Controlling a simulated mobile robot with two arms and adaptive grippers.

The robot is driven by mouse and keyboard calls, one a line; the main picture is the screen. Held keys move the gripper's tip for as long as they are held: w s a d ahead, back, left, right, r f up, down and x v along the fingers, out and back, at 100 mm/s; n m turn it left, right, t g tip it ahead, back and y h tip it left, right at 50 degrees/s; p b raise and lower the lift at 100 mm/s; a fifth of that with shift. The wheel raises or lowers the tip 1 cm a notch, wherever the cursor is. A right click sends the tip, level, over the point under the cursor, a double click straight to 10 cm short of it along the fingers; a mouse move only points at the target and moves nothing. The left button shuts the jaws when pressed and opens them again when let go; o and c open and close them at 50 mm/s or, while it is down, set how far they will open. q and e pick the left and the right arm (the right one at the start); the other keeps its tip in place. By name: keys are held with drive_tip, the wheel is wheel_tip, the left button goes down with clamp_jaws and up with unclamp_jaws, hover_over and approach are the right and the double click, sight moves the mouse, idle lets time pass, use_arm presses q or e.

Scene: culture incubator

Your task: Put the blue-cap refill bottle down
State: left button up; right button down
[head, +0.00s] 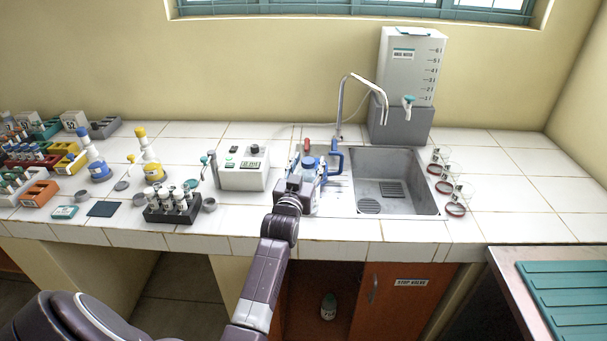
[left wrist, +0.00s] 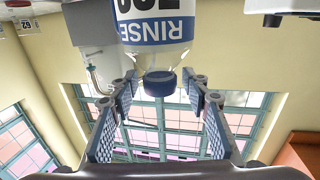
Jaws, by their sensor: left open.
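The blue-cap refill bottle (head: 308,166) stands on the counter just left of the sink, partly hidden behind my left gripper (head: 297,185). In the left wrist view, its blue cap (left wrist: 160,80) and a label reading RINSE show upside down. My left gripper's fingers (left wrist: 158,110) are spread wide, with a gap on both sides of the cap. The bottle is at the fingertips and not clamped. The bottle's base is hidden in the head view. My right gripper is not in view.
A grey instrument (head: 243,168) stands left of the bottle, and the sink (head: 385,185) with its tap (head: 342,105) is on the right. A dark tube rack (head: 172,208) sits near the front edge. Red-rimmed glass dishes (head: 455,209) stand right of the sink.

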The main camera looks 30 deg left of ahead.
use_arm(q)
drive_tip(key=b+v, duration=0.1)
drive_tip(key=v, duration=1)
drive_tip(key=shift+s+d, duration=0.15)
drive_tip(key=shift+s, duration=0.2)
